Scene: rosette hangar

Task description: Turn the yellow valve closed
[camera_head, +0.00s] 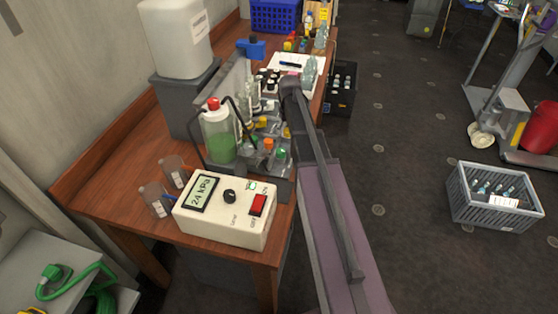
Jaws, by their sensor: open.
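I cannot pick out a yellow valve for certain. A small yellow part (262,119) shows among the bottles and caps in a grey rack on the wooden bench, too small to identify. A clear bottle of green liquid with a red cap (220,138) stands at the rack's left, with dark tubes around it. A white meter box (225,210) in front reads "24 kPa" and has a black knob and a red switch.
The wooden bench (115,180) also holds two clear cups (155,198), a white canister (175,38) and a blue crate (274,16). A grey crate (490,207) sits on the dark floor, with clear floor between.

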